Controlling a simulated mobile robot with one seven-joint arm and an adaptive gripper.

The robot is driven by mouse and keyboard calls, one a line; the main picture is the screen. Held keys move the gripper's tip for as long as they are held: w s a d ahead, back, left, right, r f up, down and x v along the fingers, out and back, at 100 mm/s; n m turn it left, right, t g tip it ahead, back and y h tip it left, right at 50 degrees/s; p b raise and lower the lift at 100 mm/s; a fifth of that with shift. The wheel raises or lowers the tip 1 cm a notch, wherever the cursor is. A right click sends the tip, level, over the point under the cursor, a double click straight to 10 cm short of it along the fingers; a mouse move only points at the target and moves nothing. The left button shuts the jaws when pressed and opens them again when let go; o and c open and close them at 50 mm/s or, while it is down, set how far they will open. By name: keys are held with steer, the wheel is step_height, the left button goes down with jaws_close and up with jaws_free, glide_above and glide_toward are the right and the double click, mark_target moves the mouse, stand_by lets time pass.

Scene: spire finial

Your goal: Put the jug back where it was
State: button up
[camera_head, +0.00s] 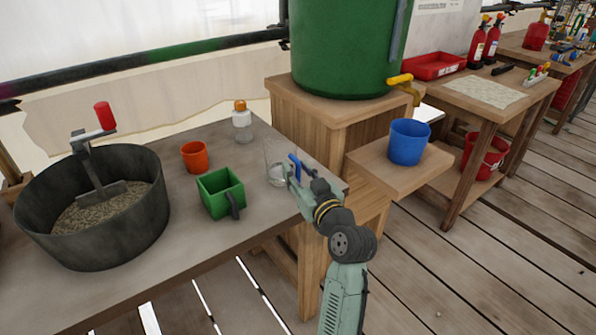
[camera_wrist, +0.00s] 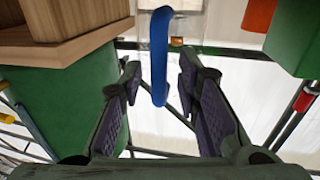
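The clear jug (camera_head: 274,160) with a blue handle stands upright near the right corner of the grey worktable (camera_head: 262,210). Its handle faces my gripper (camera_head: 297,173), which reaches in from the right. In the wrist view the blue handle (camera_wrist: 160,55) lies between the two fingers of my gripper (camera_wrist: 159,72). The fingers are open, with gaps showing on both sides of the handle. The jug's transparent body is hard to make out, and the gripper partly covers the handle in the head view.
A green square scoop (camera_head: 220,192), an orange cup (camera_head: 195,157), a bottle with an orange cap (camera_head: 242,122) and a large dark tub (camera_head: 95,205) share the table. A blue cup (camera_head: 409,142) stands on a wooden shelf (camera_head: 392,178) below the green barrel's (camera_head: 345,50) yellow tap.

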steer(key=b+v, duration=0.2)
steer(key=v, duration=0.9)
steer(key=shift+s+d, duration=0.25)
steer(key=shift+s, duration=0.05)
